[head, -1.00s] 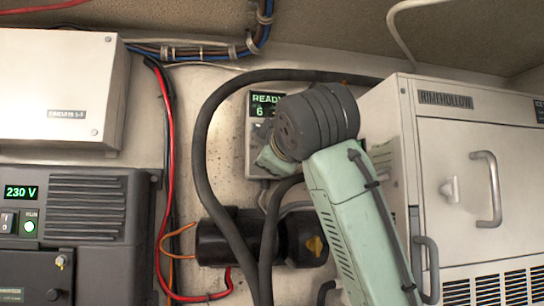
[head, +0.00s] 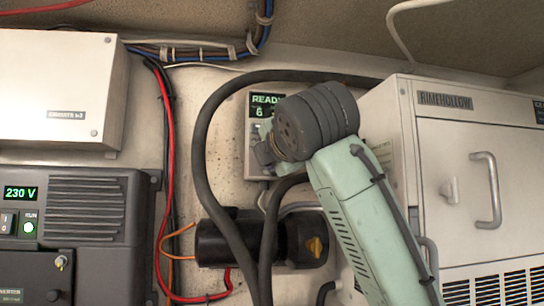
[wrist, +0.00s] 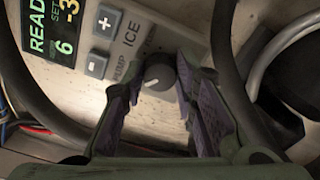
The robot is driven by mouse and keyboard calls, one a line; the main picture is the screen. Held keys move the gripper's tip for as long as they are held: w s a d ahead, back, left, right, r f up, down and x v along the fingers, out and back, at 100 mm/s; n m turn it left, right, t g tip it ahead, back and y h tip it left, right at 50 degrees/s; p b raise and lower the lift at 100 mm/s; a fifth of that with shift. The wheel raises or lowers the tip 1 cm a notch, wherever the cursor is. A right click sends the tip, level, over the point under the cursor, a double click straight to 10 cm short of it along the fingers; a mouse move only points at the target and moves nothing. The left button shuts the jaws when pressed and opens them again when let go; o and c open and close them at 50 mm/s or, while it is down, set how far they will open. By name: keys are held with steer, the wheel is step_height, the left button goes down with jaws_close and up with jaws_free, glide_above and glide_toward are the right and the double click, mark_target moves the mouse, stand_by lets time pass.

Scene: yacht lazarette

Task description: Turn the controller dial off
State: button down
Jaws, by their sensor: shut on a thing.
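The controller (head: 257,136) is a pale panel on the wall with a green-lit display reading "READY" and "6". In the wrist view its display (wrist: 58,25), plus and minus buttons and the words "ICE" and "PUMP" show at the upper left. The dark round dial (wrist: 160,73) sits below these words, with a pale pointer mark toward the lower left in the picture. My gripper (wrist: 161,82) has one finger on each side of the dial and is shut on it. In the head view my wrist hides the dial and most of the controller's lower right.
A thick black hose (head: 205,125) loops around the controller. A black pump-like cylinder (head: 225,240) is below it. A pale cabinet (head: 455,150) with a handle stands close on the right. A dark inverter (head: 85,215) and white box (head: 60,85) are at left.

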steer(key=shift+n, duration=1.7)
steer(key=c, duration=1.3)
jaws_free()
steer(key=s, duration=0.4)
steer(key=s+d, duration=0.1)
steer(key=s, duration=0.3)
steer(key=s+d, duration=0.1)
steer(key=s, duration=0.3)
steer(key=shift+d, duration=0.15)
